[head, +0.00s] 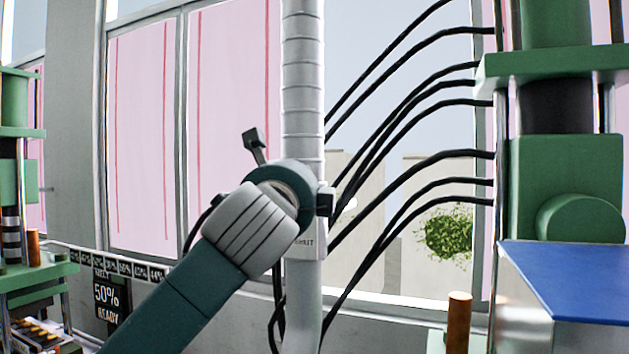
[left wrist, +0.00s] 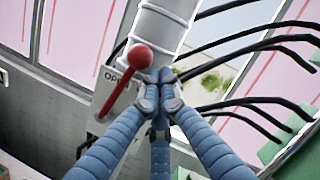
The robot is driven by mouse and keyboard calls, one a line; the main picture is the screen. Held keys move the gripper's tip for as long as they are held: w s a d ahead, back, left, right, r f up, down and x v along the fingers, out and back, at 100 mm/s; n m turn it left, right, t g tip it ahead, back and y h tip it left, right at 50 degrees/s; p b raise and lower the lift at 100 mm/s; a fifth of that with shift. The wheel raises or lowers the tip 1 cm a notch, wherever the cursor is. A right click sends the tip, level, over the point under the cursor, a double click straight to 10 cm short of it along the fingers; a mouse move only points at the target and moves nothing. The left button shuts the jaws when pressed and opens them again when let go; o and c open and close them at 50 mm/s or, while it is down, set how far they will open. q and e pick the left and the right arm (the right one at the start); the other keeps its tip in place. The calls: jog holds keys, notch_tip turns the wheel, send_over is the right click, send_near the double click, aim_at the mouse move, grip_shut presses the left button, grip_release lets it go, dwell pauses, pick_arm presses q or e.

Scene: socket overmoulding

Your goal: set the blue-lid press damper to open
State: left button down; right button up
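A red lever with a ball knob (left wrist: 140,57) shows in the left wrist view, its red rod slanting down to the left across a pale plate (left wrist: 120,92) lettered "OPEN". The plate sits against the pale ribbed duct (left wrist: 160,35). The duct (head: 303,100) stands upright in the head view, where part of the plate (head: 305,245) shows beside my arm; the lever is hidden there. My left gripper (left wrist: 160,78) has its blue fingers drawn together, tips just below and right of the knob. I see nothing between them. My right gripper is out of view.
The press with the blue lid (head: 580,280) and green body (head: 565,170) stands at the right. Several black cables (head: 420,100) run from it to the duct. Another green press (head: 15,170) and a dark "50% READY" sign (head: 107,295) are at the left.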

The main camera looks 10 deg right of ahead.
pick_arm(q)
jog(key=a+n, duration=0.1)
jog(key=a, duration=0.1)
jog(key=w+a+r+n+p, duration=0.1)
jog(key=shift+r+n+y, duration=0.1)
jog(key=shift+n+y, duration=0.2)
jog(key=shift+y, duration=0.1)
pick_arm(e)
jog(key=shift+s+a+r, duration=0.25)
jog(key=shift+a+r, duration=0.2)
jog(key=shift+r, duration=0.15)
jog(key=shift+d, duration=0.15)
